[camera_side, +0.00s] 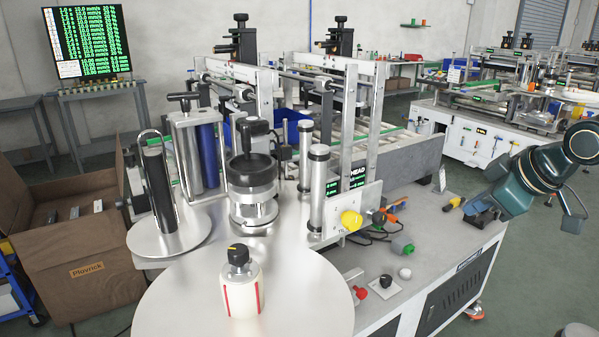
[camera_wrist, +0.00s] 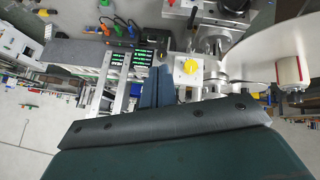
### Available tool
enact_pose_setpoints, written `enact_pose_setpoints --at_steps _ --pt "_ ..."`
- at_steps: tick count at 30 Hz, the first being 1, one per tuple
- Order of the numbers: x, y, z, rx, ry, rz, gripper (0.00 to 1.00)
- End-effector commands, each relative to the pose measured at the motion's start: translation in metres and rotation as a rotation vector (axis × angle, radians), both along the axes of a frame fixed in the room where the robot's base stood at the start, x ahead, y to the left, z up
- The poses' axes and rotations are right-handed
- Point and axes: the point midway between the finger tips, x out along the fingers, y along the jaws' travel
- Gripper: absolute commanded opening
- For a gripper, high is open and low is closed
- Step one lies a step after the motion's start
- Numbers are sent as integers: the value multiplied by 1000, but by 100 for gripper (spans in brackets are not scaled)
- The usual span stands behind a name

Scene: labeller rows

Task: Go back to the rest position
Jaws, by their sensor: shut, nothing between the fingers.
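My gripper (camera_wrist: 158,88) shows in the wrist view as two blue-grey fingers side by side, shut with nothing between them. It points toward the labelling machine and looks clear of it. In the side view my teal arm is at the right edge; I cannot make out the fingers there. A white bottle (camera_side: 241,290) with red stripes and a black knobbed cap stands upright on the large round plate (camera_side: 180,310). The bottle also shows at the right of the wrist view (camera_wrist: 288,70), far from my gripper.
The labelling machine has steel rollers (camera_side: 318,195), a yellow knob (camera_side: 351,220) and upright frames. An open cardboard box (camera_side: 85,265) stands at left.

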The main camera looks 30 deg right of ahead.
Motion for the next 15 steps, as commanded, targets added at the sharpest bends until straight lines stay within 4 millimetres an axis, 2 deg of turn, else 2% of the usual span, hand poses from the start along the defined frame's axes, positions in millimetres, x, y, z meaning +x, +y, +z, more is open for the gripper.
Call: enact_pose_setpoints --at_steps 3,9,15 --pt "-31 11 6 87 35 -54 0" --pt "-78 26 9 201 105 -140 0" --pt "-105 32 8 253 151 -191 0"
